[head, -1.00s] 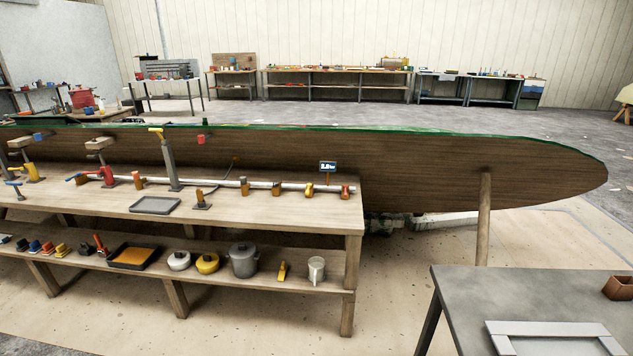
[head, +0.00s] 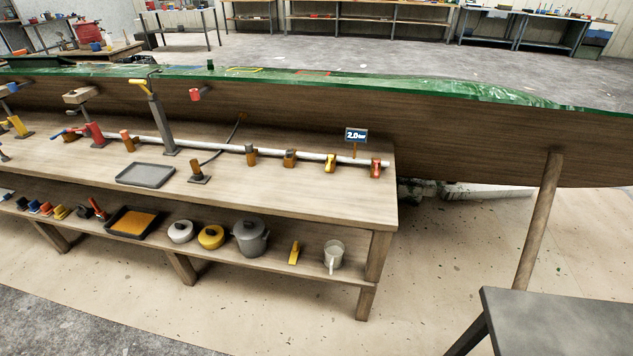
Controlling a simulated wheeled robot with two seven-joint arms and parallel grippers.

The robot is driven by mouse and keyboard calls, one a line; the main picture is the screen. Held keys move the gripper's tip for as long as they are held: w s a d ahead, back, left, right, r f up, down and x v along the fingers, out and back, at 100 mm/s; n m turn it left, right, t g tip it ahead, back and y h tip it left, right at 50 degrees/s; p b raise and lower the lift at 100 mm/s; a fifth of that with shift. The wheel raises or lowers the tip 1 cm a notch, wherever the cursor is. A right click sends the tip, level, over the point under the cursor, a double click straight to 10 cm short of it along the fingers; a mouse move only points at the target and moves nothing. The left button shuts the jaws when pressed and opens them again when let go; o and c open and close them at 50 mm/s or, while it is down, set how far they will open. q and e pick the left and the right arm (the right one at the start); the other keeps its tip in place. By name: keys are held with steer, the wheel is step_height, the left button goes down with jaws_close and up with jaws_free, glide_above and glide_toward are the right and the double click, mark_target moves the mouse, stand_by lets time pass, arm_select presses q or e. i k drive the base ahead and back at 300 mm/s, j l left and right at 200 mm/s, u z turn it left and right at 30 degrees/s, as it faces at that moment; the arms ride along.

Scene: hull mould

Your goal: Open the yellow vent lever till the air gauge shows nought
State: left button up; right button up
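A small dark gauge display (head: 356,135) stands on a short yellow post above the right part of a white pipe on the bench; it seems to read 2.0, with small unit letters. A small yellow lever (head: 330,163) sits on the pipe just below and left of the gauge. Another yellow handle (head: 139,82) tops a tall grey post further left. The frames do not show which yellow one is the vent lever. Neither of my grippers is in view.
The wooden bench (head: 280,188) has a lower shelf with pots and a tray. A red valve (head: 376,168) ends the pipe. The long wooden hull mould (head: 450,135) lies behind. A grey table (head: 570,315) stands at lower right. Floor before the bench is clear.

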mark_target(330, 157)
steer(key=i+l+z, duration=0.2)
steer(key=i+l, duration=0.2)
steer(key=i, duration=0.15)
steer(key=i+j+z, duration=0.15)
steer(key=z, duration=0.55)
